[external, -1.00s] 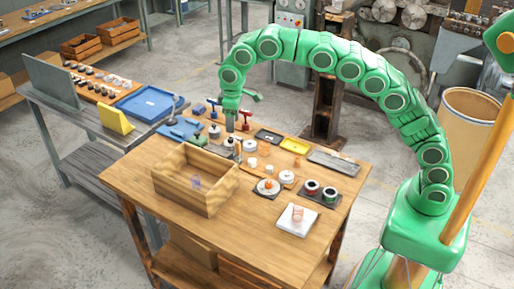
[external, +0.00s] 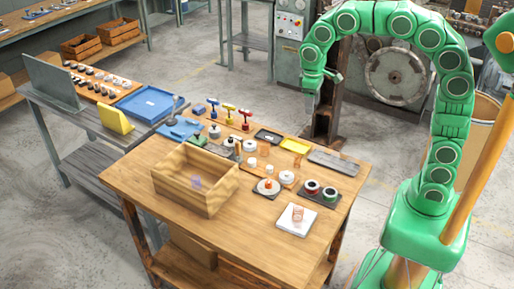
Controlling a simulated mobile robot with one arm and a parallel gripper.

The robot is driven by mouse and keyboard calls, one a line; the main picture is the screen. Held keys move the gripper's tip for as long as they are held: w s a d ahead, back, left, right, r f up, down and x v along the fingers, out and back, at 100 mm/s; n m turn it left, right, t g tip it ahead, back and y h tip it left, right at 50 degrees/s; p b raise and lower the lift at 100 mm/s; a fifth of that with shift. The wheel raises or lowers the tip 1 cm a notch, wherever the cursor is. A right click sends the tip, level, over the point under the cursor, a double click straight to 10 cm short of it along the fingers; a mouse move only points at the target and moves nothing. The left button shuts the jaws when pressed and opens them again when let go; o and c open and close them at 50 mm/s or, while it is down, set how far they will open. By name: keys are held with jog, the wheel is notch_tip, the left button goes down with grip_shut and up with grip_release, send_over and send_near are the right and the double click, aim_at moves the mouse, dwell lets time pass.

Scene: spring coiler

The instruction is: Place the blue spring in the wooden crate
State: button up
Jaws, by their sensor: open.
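The wooden crate (external: 187,201) stands at the left of the wooden table, open at the top. A small blue-violet spring (external: 196,182) shows inside the crate, by its inner wall; it is too small to tell whether it stands or lies. My gripper (external: 311,110) is raised in the air, past the table's far edge in the picture and well to the right of the crate. It is open, and nothing shows between its fingers.
An orange spring (external: 298,214) stands on a white pad (external: 291,225) at the table's front right. Dark spools (external: 321,190), a yellow tray (external: 294,145) and several small tools crowd the back half. The table's front middle is clear.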

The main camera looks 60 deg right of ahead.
jog(key=s+d+f, duration=0.2)
jog(key=s, duration=0.8)
jog(key=s+d+f+m+g, duration=0.1)
jog(key=s+d+f, duration=0.1)
jog(key=s, duration=0.8)
jog(key=s+d+f, duration=0.2)
jog(key=s+d, duration=0.1)
jog(key=s, duration=0.7)
jog(key=shift+s+f+m+y, duration=0.3)
jog(key=shift+s+f+m, duration=0.05)
jog(key=shift+m, duration=0.05)
